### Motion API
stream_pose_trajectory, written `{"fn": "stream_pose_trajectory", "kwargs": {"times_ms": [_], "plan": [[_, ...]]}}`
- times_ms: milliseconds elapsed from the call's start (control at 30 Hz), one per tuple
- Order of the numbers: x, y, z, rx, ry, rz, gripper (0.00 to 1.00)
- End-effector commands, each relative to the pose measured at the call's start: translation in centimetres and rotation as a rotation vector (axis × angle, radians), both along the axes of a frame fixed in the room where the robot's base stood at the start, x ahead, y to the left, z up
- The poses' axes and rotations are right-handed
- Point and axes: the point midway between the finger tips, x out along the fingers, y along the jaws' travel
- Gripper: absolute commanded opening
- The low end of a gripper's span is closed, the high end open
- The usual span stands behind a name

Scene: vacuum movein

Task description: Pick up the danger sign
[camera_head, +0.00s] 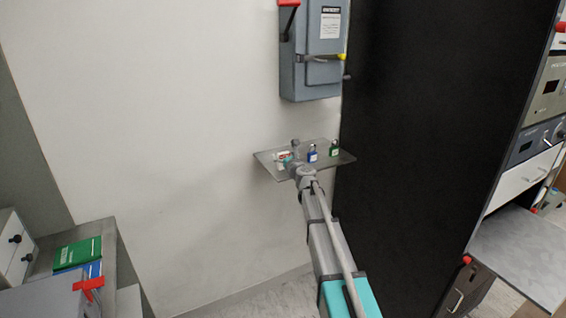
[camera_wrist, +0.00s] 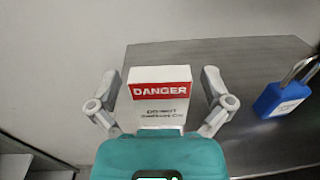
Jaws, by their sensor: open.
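The danger sign (camera_wrist: 161,97) is a small white block with a red band reading DANGER, standing on a grey shelf (camera_wrist: 215,60). In the wrist view my gripper (camera_wrist: 160,88) is open, with one finger on each side of the sign. I cannot tell whether the fingers touch it. In the head view the sign (camera_head: 282,157) shows in part on the left of the small wall shelf, partly hidden by my wrist.
A blue padlock (camera_wrist: 284,96) stands right of the sign, and a green padlock (camera_head: 334,149) stands farther right. A grey switch box (camera_head: 312,60) hangs above the shelf. A tall black panel (camera_head: 430,130) rises close on the right.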

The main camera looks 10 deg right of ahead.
Motion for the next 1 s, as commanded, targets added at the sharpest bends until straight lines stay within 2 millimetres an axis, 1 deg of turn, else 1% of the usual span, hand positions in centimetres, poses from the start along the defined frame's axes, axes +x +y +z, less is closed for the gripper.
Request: {"fn": "stream_pose_trajectory", "kwargs": {"times_ms": [367,400,467,500,733,1000], "plan": [[-0.04,0.03,0.0,0.0,0.0,0.001,1.0],[-0.04,0.03,0.0,0.0,0.0,0.001,0.98],[-0.04,0.03,0.0,0.0,0.0,0.001,0.87],[-0.04,0.04,0.0,0.0,0.0,0.001,0.8],[-0.03,0.03,0.0,0.0,0.0,0.001,0.37],[-0.04,0.03,0.02,0.0,0.0,0.001,0.37]]}}
